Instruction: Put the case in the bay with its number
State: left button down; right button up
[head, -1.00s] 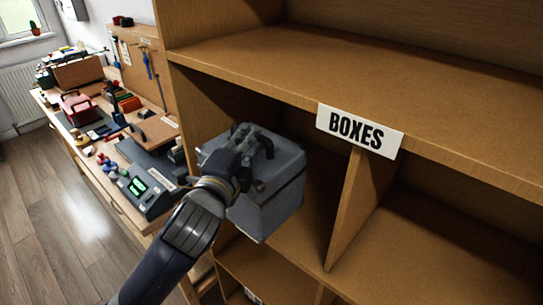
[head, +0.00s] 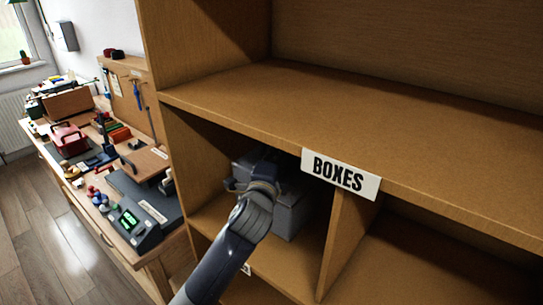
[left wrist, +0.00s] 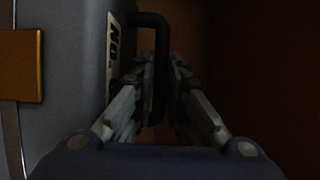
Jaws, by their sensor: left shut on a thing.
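The grey case (head: 297,208) is inside the left bay of the shelf unit, under the "BOXES" sign (head: 341,174). My left gripper (head: 258,178) reaches into the bay and partly hides the case. In the left wrist view its fingers (left wrist: 160,100) are shut on the case's black handle (left wrist: 161,60). The case (left wrist: 65,95) fills the left of that view, with a brass-coloured catch and a white label that begins "NO."; its number is cut off and too dark to read. My right gripper is out of view.
An upright divider (head: 346,236) stands right of the case, with an empty-looking bay beyond it. The shelf board (head: 330,110) runs above. A workbench at left holds a scale with a green display (head: 133,222), a red toolbox (head: 68,138) and several small tools.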

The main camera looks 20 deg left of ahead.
pick_arm(q)
jog(key=shift+f+p, duration=0.35)
jog(key=shift+f, duration=1.05)
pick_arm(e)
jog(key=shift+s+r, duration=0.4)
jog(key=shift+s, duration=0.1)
pick_arm(q)
jog(key=c, duration=1.8)
grip_release()
jog(key=shift+f, duration=0.3)
jog(key=shift+o, duration=1)
jog(key=shift+s+r, duration=0.1)
jog(key=shift+s, duration=0.1)
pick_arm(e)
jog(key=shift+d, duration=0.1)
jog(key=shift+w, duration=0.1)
